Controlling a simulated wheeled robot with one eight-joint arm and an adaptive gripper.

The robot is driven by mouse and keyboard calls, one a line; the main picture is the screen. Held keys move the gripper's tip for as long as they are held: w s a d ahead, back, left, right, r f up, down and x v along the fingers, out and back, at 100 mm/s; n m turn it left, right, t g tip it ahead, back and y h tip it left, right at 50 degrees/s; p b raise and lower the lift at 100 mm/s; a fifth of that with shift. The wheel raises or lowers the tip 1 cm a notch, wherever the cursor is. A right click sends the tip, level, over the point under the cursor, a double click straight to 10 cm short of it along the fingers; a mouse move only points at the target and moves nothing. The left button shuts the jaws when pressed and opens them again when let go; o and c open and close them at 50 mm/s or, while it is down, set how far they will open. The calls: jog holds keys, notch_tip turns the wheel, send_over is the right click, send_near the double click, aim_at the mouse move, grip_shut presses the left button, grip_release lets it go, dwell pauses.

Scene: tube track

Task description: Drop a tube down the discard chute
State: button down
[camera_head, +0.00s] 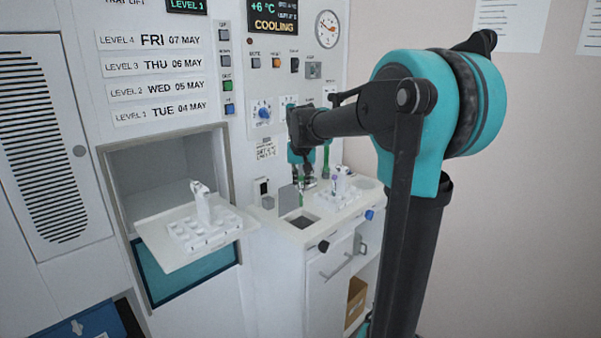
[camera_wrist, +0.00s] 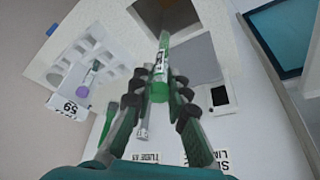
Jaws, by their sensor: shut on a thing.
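My gripper (camera_wrist: 160,95) is shut on a green-capped tube (camera_wrist: 161,62), held between its two fingers in the wrist view. In the head view my gripper (camera_head: 304,182) is above the counter, with the green of the tube (camera_head: 301,187) just below it. A dark square opening (camera_head: 301,222), apparently the discard chute, is in the counter top in front of the gripper. It also shows at the top of the wrist view (camera_wrist: 178,14), where the tube's far end points towards it. The tube appears above the counter, outside the opening.
A white rack (camera_wrist: 78,50) with a purple-capped tube (camera_wrist: 84,90) stands beside the opening. A grey square panel (camera_wrist: 200,62) adjoins the opening. A green object (camera_wrist: 107,122) is near the gripper. A pulled-out tray (camera_head: 160,250) with another rack (camera_head: 205,232) is at left.

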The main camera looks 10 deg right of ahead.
aim_at(302, 199)
jog(key=shift+d+f, duration=0.15)
jog(key=shift+f, duration=3.9)
jog(key=c, duration=1.4)
grip_release()
jog(key=v, duration=1.2)
